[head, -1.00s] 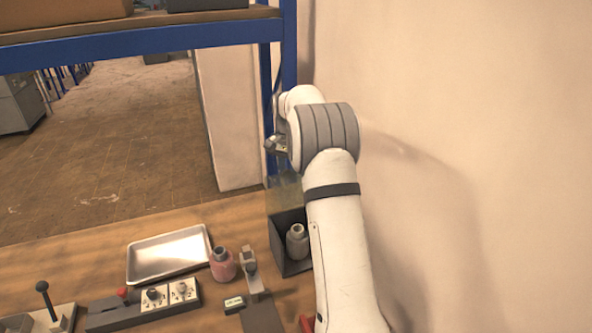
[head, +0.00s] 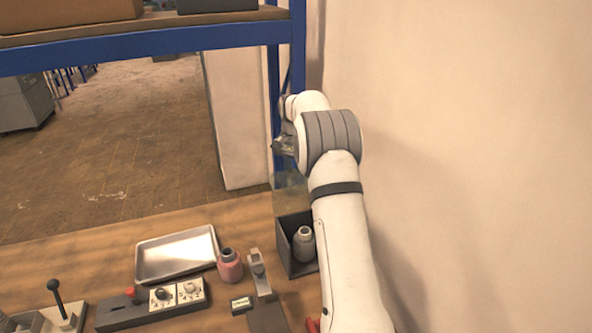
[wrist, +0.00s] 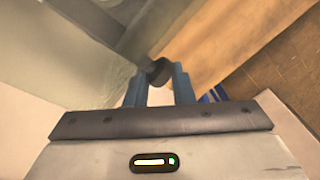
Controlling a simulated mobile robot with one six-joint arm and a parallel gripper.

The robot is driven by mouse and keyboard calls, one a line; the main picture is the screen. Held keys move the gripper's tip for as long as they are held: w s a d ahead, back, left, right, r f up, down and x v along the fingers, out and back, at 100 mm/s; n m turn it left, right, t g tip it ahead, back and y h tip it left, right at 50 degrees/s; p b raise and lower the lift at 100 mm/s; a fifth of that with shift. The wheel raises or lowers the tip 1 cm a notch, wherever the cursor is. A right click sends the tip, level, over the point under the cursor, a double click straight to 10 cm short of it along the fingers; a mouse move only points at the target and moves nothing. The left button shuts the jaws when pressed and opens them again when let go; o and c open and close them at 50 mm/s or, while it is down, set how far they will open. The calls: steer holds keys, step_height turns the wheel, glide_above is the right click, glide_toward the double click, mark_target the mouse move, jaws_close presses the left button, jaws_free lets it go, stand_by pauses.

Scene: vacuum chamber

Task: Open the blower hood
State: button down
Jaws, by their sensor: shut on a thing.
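The blower hood is a see-through panel (head: 289,192) that stands raised above a dark open-topped box (head: 285,232) at the back right of the bench. A grey bottle (head: 303,245) is inside the box. My gripper (head: 283,147) is above the panel in the head view, partly hidden by my arm. In the wrist view, its two blue-grey fingers (wrist: 160,88) are shut on a dark round knob (wrist: 159,71). The clear panel (wrist: 70,70) fills the left of that view. Part of the box is hidden behind my arm in the head view.
A metal tray (head: 141,262), a pink bottle (head: 229,267), a switch block (head: 122,315) and a lever unit (head: 62,318) stand on the wooden bench. A blue rack post (head: 297,60) and a wall (head: 450,150) are close to my arm.

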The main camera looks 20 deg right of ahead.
steer(key=c, duration=1.7)
jaws_free()
steer(key=shift+w+a+f, duration=0.15)
steer(key=shift+a+f, duration=0.2)
steer(key=shift+f, duration=0.05)
steer(key=o, duration=0.3)
steer(key=shift+w+a+f, duration=0.1)
steer(key=shift+a, duration=0.1)
steer(key=shift+o, duration=1.3)
step_height(320, 180, up, 7)
steer(key=b, duration=0.1)
steer(key=shift+w+d+r, duration=0.2)
steer(key=shift+w, duration=0.1)
